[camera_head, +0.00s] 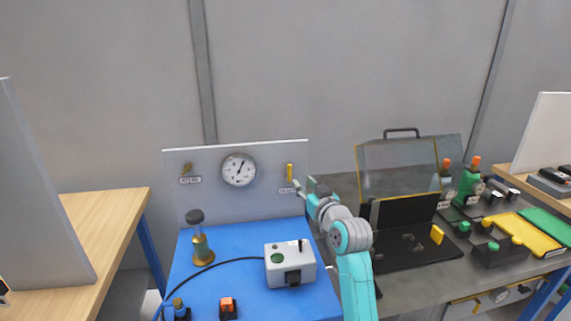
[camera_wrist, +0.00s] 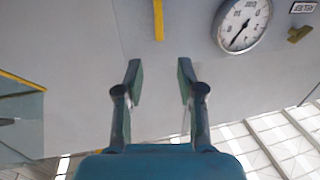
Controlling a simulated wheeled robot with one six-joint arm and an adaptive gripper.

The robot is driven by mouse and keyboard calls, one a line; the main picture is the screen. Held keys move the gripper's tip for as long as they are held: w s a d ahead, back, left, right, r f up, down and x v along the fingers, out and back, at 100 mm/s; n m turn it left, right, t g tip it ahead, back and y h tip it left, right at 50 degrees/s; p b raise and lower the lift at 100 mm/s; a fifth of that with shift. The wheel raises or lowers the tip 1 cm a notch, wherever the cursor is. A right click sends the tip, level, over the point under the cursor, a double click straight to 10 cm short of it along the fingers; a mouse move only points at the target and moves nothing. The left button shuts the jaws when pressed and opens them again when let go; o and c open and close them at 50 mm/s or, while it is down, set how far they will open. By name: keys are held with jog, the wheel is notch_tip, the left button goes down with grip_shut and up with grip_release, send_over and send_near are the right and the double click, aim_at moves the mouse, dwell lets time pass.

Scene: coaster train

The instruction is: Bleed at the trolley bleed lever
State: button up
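An upright panel stands behind the blue trolley top and carries two levers. A yellow lever (camera_head: 289,172) hangs vertically on the panel's right side above a small label; it also shows in the wrist view (camera_wrist: 158,18). A brass lever (camera_head: 186,168) sits tilted at the panel's left above another label, and shows in the wrist view's top right corner (camera_wrist: 300,34). I cannot read the labels surely. My gripper (camera_head: 303,187) is near the panel's right edge, by the yellow lever. In the wrist view its fingers (camera_wrist: 159,79) are apart with nothing between them, and the yellow lever lies beyond them.
A round gauge (camera_head: 239,170) sits between the levers. On the blue trolley top (camera_head: 235,240) stand a brass hand pump (camera_head: 201,240) and a grey box (camera_head: 290,264) with a black hose. A grey bench at right holds an open clear-lidded case (camera_head: 398,168). A wooden table (camera_head: 105,225) is at left.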

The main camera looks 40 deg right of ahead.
aim_at(290, 168)
jog(key=x, duration=1.1)
jog(key=shift+r, duration=0.1)
grip_shut()
